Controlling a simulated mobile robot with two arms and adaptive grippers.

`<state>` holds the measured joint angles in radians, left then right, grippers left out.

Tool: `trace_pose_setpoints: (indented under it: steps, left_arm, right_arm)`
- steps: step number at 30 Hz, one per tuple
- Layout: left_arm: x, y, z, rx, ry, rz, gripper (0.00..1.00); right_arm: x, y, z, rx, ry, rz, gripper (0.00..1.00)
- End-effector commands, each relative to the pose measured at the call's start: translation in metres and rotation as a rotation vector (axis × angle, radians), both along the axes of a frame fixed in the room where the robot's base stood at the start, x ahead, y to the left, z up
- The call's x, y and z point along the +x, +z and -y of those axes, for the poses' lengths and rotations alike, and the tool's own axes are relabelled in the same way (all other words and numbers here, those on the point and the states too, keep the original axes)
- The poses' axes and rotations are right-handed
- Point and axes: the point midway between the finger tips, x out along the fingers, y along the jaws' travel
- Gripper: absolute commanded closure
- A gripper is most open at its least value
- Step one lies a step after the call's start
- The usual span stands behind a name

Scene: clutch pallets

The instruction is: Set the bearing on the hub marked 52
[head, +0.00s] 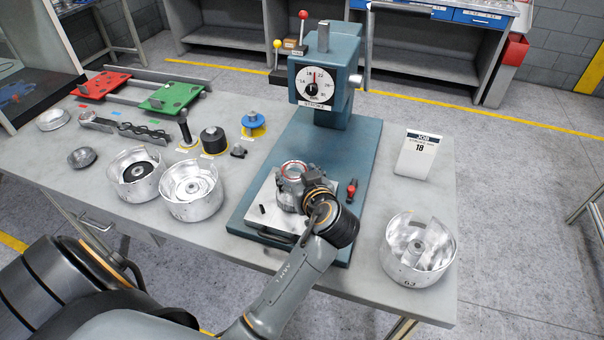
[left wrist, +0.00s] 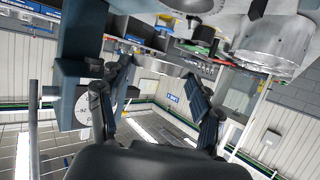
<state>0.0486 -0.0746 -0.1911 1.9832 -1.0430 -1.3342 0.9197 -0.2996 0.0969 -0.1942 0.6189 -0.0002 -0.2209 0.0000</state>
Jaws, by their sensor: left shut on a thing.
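A third hub (head: 398,262) at the right is marked 63. My right gripper is not in view.
The blue press (head: 344,150) with its dial stands mid-bench. A white card (head: 414,162) reads 18. Red (head: 98,86) and green (head: 168,98) pallets and several small parts are at the back left.

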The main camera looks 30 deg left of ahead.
Motion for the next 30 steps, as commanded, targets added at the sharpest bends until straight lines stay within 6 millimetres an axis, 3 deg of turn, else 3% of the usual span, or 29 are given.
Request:
trace_pose_setpoints:
  steps: [9, 22, 30]
  left_arm:
    - [0.000, -0.017, 0.000, 0.003, -0.001, 0.000, 0.74]
    - [0.000, -0.060, 0.000, 0.001, 0.001, -0.001, 0.74]
    - [0.000, -0.070, 0.000, 0.001, 0.000, 0.001, 0.74]
  right_arm:
    - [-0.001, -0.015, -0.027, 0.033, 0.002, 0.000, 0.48]
    - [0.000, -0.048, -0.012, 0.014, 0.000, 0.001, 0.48]
    - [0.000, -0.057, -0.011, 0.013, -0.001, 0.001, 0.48]
